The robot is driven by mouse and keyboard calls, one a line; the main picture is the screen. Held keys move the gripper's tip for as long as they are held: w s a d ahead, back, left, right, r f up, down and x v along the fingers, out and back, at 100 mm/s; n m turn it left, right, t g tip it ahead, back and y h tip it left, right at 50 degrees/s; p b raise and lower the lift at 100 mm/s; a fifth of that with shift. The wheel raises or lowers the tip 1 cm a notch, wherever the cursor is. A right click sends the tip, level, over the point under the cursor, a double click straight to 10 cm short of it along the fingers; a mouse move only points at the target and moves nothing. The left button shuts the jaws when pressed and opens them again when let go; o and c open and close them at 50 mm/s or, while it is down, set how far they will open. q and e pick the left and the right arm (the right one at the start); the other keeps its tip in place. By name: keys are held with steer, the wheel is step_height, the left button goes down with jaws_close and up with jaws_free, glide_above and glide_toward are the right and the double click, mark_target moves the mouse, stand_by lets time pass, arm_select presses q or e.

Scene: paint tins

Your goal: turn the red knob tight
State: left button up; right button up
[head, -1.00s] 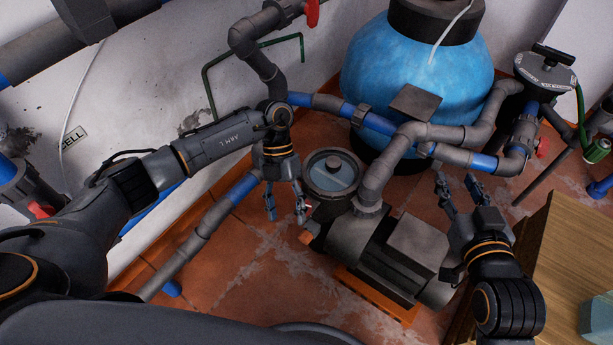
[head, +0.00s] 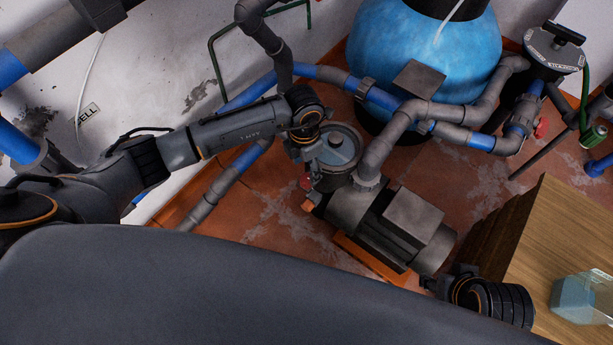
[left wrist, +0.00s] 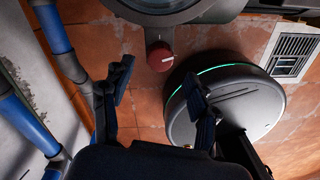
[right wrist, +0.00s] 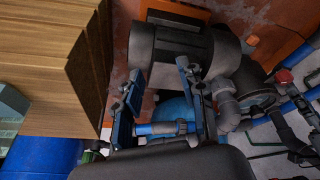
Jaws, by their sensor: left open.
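The red knob (left wrist: 160,56) sticks out from the side of the pump's round strainer housing (left wrist: 165,10), at the upper middle of the left wrist view. My left gripper (left wrist: 157,76) is open. Its two dark fingers stand apart, with the knob just past their tips and roughly between them; nothing is held. In the head view, my left gripper (head: 312,163) is beside the strainer pot (head: 337,148), its fingertips hard to make out. My right gripper (right wrist: 159,70) is open and empty, off to the right of the pump motor (head: 395,230).
A blue filter tank (head: 425,45) stands behind the pump, with grey and blue pipes (head: 375,122) between. A wooden cabinet (head: 555,235) is at right. A dark round robot-like body (left wrist: 235,100) with a green light strip and a floor grate (left wrist: 293,52) show in the left wrist view.

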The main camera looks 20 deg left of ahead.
mark_target(307, 177)
arm_select(q)
step_height(307, 177, down, 5)
steer(key=shift+d+r+b, duration=0.1)
steer(key=shift+r+b, duration=0.1)
steer(key=shift+b, duration=0.3)
steer(key=shift+f, duration=0.3)
arm_select(e)
steer(key=w+a+r+t+y, duration=0.1)
steer(key=w+a+r+t, duration=0.1)
steer(key=w, duration=0.4)
steer(key=shift+w+t, duration=0.4)
steer(key=shift+t, duration=0.5)
